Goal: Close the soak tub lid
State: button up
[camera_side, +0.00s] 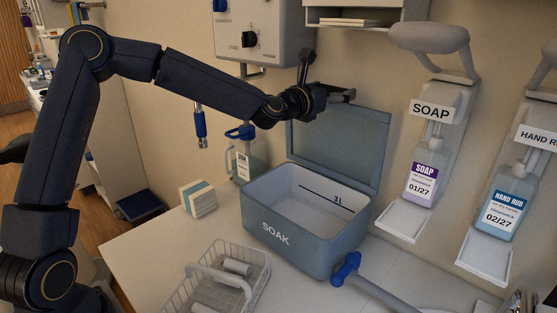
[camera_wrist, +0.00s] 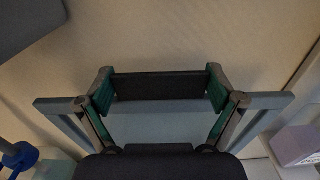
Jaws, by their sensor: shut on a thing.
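The grey-blue soak tub (camera_side: 305,242), marked SOAK, stands on the counter, with a white interior and a "3L" line. Its lid (camera_side: 345,145) is open, standing roughly upright at the tub's back. My gripper (camera_side: 343,96) is at the lid's top edge. In the wrist view, the green-padded fingers (camera_wrist: 160,87) are shut on a dark bar along the lid's edge, with the lid (camera_wrist: 165,127) below it. Exactly how the bar joins the lid is hard to see.
A wire basket (camera_side: 190,290) with white rolls is at the front. A blue-handled tool (camera_side: 347,268) lies at the tub's right corner. A box (camera_side: 198,198) and a blue-capped jug (camera_side: 246,160) stand left. Soap (camera_side: 421,185) and hand rub (camera_side: 502,212) dispensers hang right.

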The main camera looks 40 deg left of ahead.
jog(key=shift+c, duration=1.1)
jog(key=shift+s, duration=0.45)
jog(key=s+f+t, duration=0.2)
jog(key=s+t, duration=0.1)
jog(key=s, duration=0.3)
jog(key=shift+s, duration=0.4)
jog(key=s+f, duration=0.1)
jog(key=s, duration=0.1)
jog(key=s+f, duration=0.1)
jog(key=s, duration=0.1)
jog(key=s+f, duration=0.2)
jog(key=shift+s+f, duration=0.1)
jog(key=shift+s, duration=0.1)
jog(key=s+f, duration=0.4)
jog(key=f, duration=0.2)
jog(key=shift+s, duration=0.4)
jog(key=s+f, duration=0.1)
jog(key=f, duration=0.1)
jog(key=s+f, duration=0.1)
jog(key=f, duration=0.2)
jog(key=s+f, duration=0.1)
jog(key=f, duration=0.1)
jog(key=shift+f, duration=1.25)
